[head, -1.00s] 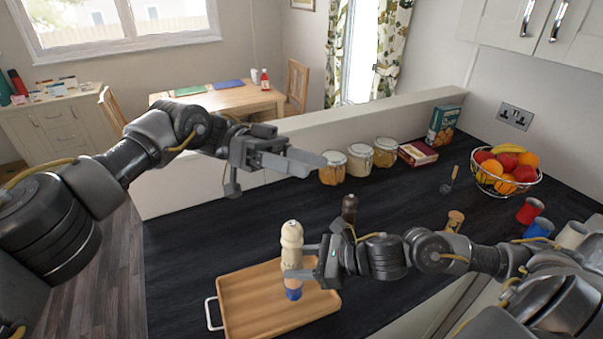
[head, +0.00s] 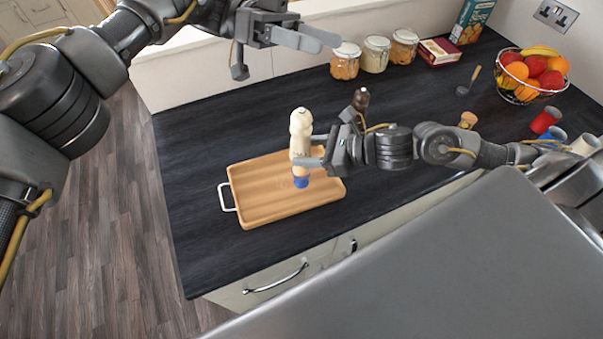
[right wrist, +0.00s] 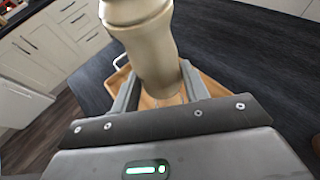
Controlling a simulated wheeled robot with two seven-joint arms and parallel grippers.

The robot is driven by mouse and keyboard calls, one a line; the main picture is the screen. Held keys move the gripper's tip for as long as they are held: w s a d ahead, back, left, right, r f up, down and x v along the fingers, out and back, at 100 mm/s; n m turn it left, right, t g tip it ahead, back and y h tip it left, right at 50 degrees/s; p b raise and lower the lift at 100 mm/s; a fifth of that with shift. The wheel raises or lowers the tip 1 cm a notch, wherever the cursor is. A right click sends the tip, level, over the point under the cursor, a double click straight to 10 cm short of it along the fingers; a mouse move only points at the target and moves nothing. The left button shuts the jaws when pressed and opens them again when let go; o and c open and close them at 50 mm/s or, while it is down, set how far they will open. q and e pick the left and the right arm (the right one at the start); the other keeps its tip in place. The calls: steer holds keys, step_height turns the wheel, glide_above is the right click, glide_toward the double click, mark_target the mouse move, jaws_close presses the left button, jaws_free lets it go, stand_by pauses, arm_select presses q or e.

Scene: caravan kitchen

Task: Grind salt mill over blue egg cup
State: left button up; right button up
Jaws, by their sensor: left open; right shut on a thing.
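The cream salt mill (head: 300,130) is upright in my right gripper (head: 305,150), which is shut around its body. The mill also fills the upper middle of the right wrist view (right wrist: 148,50), its top cut off. The blue egg cup (head: 301,182) is on the wooden tray, directly below the mill in the head view. The mill hides the cup's upper part, and I cannot tell the gap between them.
The wooden tray (head: 250,205) has a white handle at its left. A dark mill (head: 361,98) stands behind my right gripper. Several jars (head: 376,54), a fruit basket (head: 530,75), a cork-coloured item (head: 468,120) and a red cup (head: 546,119) are farther off. The counter left of the tray is clear.

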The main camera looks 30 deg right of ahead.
mark_target(309, 138)
steer(key=shift+r, duration=0.1)
steer(key=shift+r+p, duration=1.5)
steer(key=shift+r, duration=1)
steer(key=shift+f, duration=0.15)
